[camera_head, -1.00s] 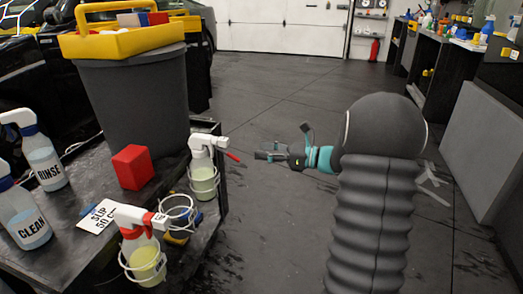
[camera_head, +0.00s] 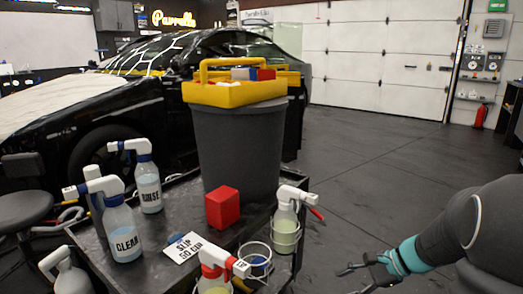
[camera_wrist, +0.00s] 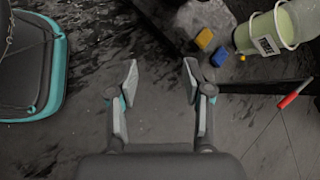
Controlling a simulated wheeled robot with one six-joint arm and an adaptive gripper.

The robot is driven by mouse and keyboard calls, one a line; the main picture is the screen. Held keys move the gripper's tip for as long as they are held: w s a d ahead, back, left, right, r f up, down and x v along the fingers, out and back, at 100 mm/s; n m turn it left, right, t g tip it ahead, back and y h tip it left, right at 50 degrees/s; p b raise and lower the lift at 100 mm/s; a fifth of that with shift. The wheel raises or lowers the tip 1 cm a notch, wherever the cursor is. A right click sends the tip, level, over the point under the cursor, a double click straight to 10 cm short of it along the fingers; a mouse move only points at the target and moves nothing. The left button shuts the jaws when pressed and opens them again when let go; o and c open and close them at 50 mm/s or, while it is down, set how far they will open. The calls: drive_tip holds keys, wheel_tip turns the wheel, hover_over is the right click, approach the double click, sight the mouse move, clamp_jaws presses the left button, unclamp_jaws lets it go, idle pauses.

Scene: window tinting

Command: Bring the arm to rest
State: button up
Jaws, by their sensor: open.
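My gripper (camera_head: 368,277) is at the lower right of the head view, beyond the right side of the black cart and low over the floor. Its dark fingers point left, and a teal band shows behind them on my arm. In the wrist view my gripper (camera_wrist: 160,80) is open, its two fingers apart with only dark floor between them. It holds nothing. A spray bottle of pale yellow-green liquid (camera_wrist: 280,28) shows at the top right of the wrist view, clear of the fingers.
The black cart (camera_head: 90,242) carries a grey bin (camera_head: 238,150), a red block (camera_head: 222,208) and several spray bottles, including CLEAN (camera_head: 122,238) and RINSE (camera_head: 149,188). A black car (camera_head: 120,90) stands behind. The floor (camera_head: 380,150) toward the white garage door (camera_head: 380,60) is clear.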

drive_tip(key=s+a+r+n+t+h, duration=0.1)
drive_tip(key=s+a+r+n+h, duration=0.2)
drive_tip(key=s+n, duration=0.4)
drive_tip(key=s+a+r+n+t+h, duration=0.1)
drive_tip(key=s+a+r+n+h, duration=0.2)
drive_tip(key=s, duration=0.9)
wheel_tip(320, 180, up, 5)
drive_tip(key=n+h, duration=0.3)
drive_tip(key=n, duration=0.2)
drive_tip(key=shift+s+t, duration=0.2)
drive_tip(key=shift+t, duration=0.1)
drive_tip(key=shift+a, duration=0.1)
